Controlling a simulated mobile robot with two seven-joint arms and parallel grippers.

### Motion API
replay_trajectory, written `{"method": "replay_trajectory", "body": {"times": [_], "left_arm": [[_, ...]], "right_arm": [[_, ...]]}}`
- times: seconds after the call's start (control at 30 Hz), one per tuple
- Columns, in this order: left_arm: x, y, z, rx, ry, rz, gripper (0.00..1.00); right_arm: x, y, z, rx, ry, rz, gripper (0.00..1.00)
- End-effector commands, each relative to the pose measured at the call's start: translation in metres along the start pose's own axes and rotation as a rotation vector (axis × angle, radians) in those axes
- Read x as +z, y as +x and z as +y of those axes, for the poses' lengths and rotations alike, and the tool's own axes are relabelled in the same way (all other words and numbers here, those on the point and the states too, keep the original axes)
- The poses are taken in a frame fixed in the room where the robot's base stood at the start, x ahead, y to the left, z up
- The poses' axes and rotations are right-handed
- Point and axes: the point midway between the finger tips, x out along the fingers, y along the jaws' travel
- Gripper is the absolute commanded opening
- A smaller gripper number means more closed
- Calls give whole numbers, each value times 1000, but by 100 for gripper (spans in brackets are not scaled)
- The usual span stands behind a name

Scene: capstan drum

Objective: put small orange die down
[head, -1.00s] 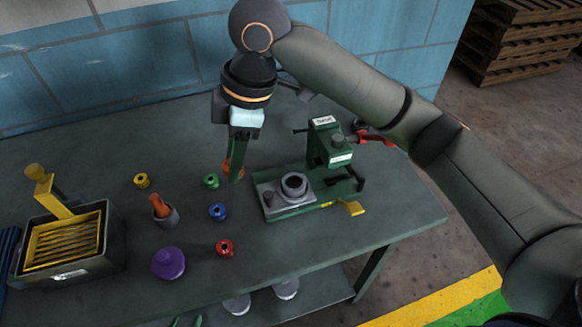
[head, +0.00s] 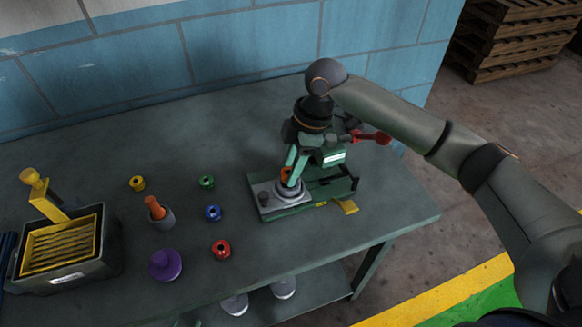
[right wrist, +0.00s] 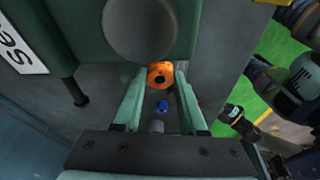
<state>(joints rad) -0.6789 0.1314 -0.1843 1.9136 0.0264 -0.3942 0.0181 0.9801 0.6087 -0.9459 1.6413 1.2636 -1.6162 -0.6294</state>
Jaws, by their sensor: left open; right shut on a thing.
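My right gripper (head: 291,183) is shut on the small orange die (head: 285,174), at the grey ring seat (head: 289,193) on the green press's base. In the right wrist view the orange die (right wrist: 160,69), with a dark hole, sits between the green fingertips. The fingers hide part of the die and ring in the head view, so I cannot tell whether the die touches the seat. My left gripper (head: 187,323) barely shows at the bottom edge of the head view, open and away from the die.
The green press (head: 336,183) has a red handle (head: 372,137). Yellow (head: 137,183), green (head: 206,182), blue (head: 213,213) and red (head: 221,250) dies stand left of it. Further left are a cup with an orange stick (head: 160,216), a purple knob (head: 165,265) and a grey bin (head: 75,273).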

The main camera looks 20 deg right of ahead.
Motion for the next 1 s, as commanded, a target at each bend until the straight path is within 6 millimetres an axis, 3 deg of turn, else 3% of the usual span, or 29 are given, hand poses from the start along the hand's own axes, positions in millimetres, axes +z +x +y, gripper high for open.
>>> {"method": "replay_trajectory", "body": {"times": [0.83,0.87,1.0], "left_arm": [[-4,-3,0,0,0,2,50],[-4,-3,0,0,0,2,50],[-4,-3,0,0,0,2,50]], "right_arm": [[5,19,0,3,0,0,0],[5,19,0,2,1,-1,42],[6,20,0,0,1,-1,58]]}}
